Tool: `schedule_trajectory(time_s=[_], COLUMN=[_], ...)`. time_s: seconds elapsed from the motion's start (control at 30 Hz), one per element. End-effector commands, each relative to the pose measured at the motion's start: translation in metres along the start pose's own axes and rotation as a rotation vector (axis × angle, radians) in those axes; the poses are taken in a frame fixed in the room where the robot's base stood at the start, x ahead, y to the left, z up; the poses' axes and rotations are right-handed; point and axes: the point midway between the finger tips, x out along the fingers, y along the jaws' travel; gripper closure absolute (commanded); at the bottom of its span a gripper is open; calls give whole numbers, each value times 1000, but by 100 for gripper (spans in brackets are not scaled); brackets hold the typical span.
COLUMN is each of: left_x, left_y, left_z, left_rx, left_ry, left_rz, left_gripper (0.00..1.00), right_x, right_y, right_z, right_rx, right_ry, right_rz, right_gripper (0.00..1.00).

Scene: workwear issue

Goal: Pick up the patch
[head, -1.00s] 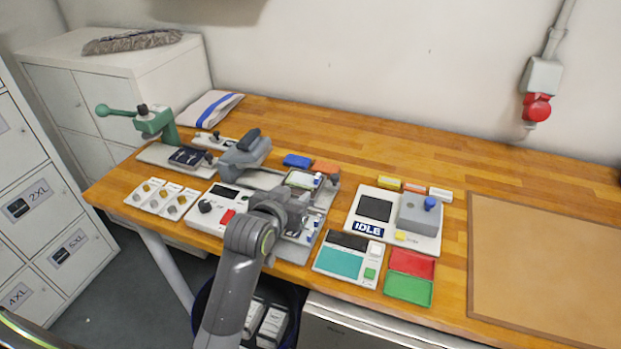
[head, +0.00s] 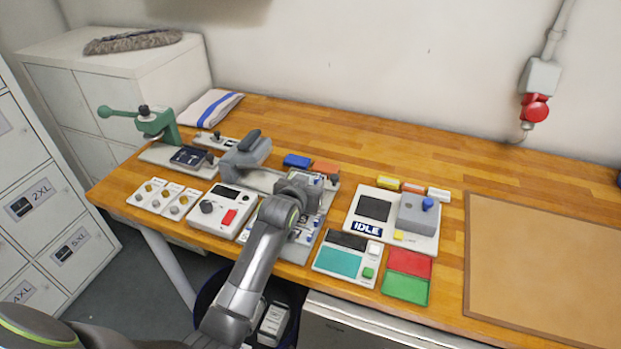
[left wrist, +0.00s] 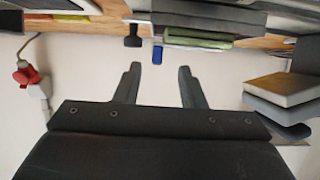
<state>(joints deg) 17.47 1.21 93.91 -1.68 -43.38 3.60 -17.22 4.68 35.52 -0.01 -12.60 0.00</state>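My left gripper (head: 300,190) is over the grey compartment tray (head: 307,236) near the front edge of the table. In the left wrist view its two fingers (left wrist: 160,78) stand apart with nothing between them. The gripper hides part of the tray and what lies in it. Small dark and white pieces show in the tray, but I cannot tell which of them is the patch. My right gripper is not in view.
A grey press (head: 247,155) and a white control box (head: 219,210) stand left of the gripper. Right are the IDLE device (head: 395,243), a teal-screened pad (head: 340,262), red and green trays (head: 405,289), and a bare brown mat (head: 545,265).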

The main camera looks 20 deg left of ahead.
Motion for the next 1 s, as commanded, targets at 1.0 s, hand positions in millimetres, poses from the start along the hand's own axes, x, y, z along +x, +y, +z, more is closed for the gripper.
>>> schedule_trajectory(time_s=[1.0], left_x=[38], left_y=[4], left_z=[1], left_rx=[0], left_ry=[0], left_rz=[1], left_gripper=[100], right_x=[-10], right_y=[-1], right_z=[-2], right_rx=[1], right_ry=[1], right_rz=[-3], right_gripper=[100])
